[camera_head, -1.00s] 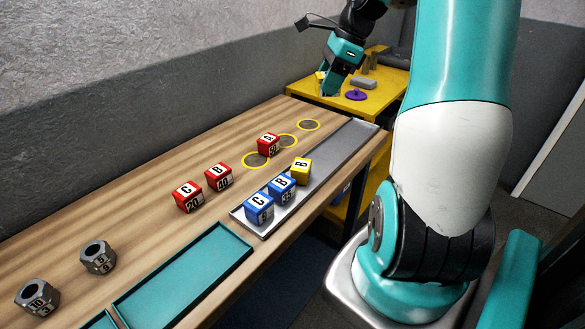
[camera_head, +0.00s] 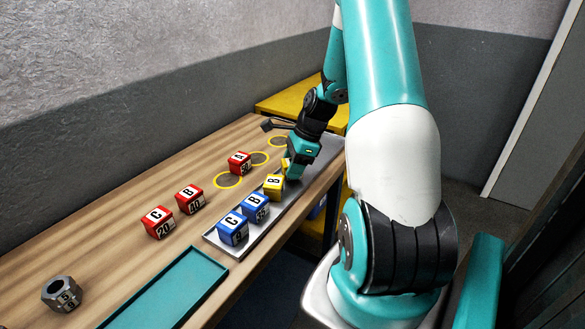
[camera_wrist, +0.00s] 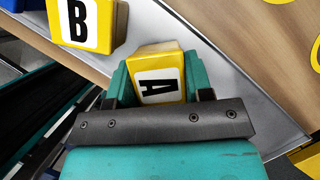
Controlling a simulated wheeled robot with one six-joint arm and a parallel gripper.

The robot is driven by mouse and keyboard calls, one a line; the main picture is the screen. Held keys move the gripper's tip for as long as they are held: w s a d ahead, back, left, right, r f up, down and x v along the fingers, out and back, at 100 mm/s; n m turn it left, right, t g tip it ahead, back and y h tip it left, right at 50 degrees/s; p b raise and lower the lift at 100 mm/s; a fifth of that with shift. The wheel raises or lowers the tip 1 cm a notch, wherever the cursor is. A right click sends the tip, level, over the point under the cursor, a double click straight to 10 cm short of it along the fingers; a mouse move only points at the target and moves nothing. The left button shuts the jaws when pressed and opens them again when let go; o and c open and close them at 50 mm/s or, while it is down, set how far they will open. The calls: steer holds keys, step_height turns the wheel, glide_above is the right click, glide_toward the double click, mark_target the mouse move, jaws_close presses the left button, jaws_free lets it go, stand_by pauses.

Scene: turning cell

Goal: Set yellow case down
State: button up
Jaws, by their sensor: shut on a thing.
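My gripper (camera_wrist: 156,88) is shut on a yellow case marked A (camera_wrist: 157,72), which sits between its teal fingers in the wrist view. In the head view my gripper (camera_head: 290,172) is over the far part of the grey metal tray (camera_head: 318,160), and the held case is mostly hidden behind the fingers. A second yellow case marked B (camera_head: 273,187) stands on the tray close beside it; it also shows in the wrist view (camera_wrist: 105,30). I cannot tell whether the held case touches the tray.
Blue cases (camera_head: 233,229) stand at the tray's near end. Red cases (camera_head: 159,222) stand on the wooden bench (camera_head: 110,205) to the left, near yellow rings (camera_head: 228,181). A teal tray (camera_head: 165,290) and a hex nut (camera_head: 62,293) are nearer. The tray's far end looks free.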

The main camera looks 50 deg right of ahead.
steer(key=shift+f, duration=0.45)
steer(key=shift+f, duration=0.1)
steer(key=o, duration=1)
